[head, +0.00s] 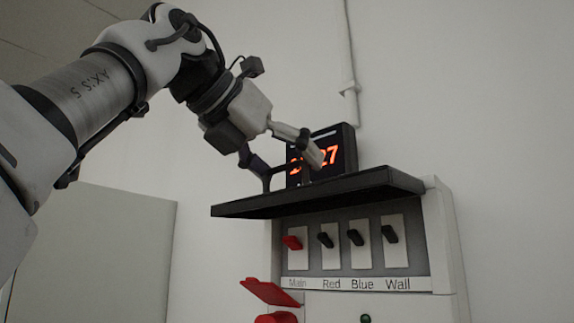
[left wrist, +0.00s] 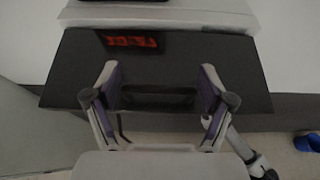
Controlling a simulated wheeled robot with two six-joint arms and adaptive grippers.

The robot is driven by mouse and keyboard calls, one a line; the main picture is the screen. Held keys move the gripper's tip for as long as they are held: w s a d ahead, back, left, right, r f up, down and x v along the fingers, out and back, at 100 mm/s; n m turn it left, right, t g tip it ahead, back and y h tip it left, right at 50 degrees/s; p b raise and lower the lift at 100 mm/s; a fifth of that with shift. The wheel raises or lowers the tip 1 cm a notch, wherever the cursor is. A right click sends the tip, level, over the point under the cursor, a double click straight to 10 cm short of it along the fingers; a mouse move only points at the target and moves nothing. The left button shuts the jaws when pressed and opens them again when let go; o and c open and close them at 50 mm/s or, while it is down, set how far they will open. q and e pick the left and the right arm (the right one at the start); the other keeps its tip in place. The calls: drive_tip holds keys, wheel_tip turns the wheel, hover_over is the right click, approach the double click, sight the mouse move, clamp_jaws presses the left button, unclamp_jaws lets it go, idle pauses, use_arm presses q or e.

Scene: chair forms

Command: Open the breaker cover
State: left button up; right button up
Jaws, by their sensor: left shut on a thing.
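The breaker cover (head: 350,192) is a dark panel. It stands raised, close to level, above the row of switches, and it also shows in the left wrist view (left wrist: 70,75). My left gripper (head: 289,170) is over the cover's upper face. In the left wrist view its two fingers (left wrist: 159,84) are at the two ends of the cover's dark handle (left wrist: 158,99), shut on it. Under the cover a red Main switch (head: 292,242) and black Red (head: 326,240), Blue (head: 355,237) and Wall (head: 390,234) switches are exposed. My right gripper is not in view.
A display with red digits (head: 345,150) stands behind the cover, partly hidden by my gripper. A red flap (head: 270,292) sticks out below the Main switch. A conduit (head: 348,75) runs up the wall. Space in front of the switches looks clear.

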use_arm(q)
drive_tip(key=shift+f, duration=0.15)
drive_tip(key=o, duration=1.4)
